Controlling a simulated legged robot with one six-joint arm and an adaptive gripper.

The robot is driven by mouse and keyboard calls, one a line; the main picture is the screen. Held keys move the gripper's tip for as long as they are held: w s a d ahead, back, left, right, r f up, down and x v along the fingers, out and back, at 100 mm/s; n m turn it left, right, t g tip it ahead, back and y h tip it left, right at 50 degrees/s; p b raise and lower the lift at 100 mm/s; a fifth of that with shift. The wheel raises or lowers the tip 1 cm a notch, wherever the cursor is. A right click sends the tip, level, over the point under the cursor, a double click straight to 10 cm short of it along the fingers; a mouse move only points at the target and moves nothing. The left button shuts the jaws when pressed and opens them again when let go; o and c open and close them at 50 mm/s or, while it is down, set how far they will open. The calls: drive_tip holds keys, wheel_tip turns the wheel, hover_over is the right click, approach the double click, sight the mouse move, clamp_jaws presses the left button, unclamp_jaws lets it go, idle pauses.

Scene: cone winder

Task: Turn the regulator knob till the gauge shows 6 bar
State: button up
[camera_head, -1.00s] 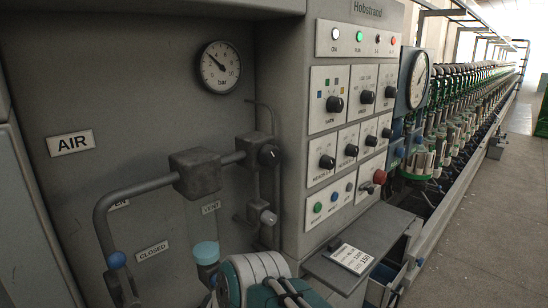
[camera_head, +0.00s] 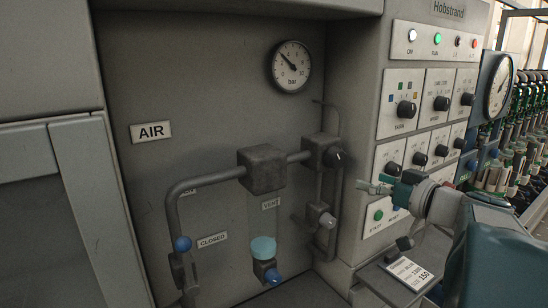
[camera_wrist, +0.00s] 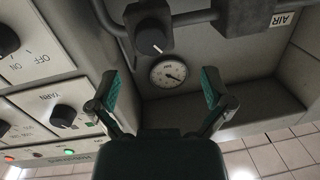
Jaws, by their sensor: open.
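The round white gauge (camera_head: 291,67), marked bar, is on the grey back wall. Its needle points to the upper left, low on the scale; I cannot read the exact value. The black regulator knob (camera_head: 337,158) is on the right block of the air pipe, below the gauge. In the wrist view the knob (camera_wrist: 152,42), with a white mark, and the gauge (camera_wrist: 168,74) appear upside down, beyond the fingertips. My gripper (camera_head: 376,183) is open and empty, in front of the panel, right of and below the knob, apart from it. It also shows in the wrist view (camera_wrist: 162,88).
A control panel (camera_head: 424,140) with several black knobs stands to the right. The pipe (camera_head: 170,215) has a blue ball handle (camera_head: 183,244) at lower left. A label card (camera_head: 409,273) lies on the shelf below the panel.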

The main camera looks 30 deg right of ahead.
sight(341, 160)
drive_tip(key=shift+t, duration=0.3)
drive_tip(key=w, duration=0.6)
drive_tip(key=w+r, duration=0.1)
drive_tip(key=w, duration=0.2)
drive_tip(key=shift+w, duration=0.4)
drive_tip(key=c, duration=1.2)
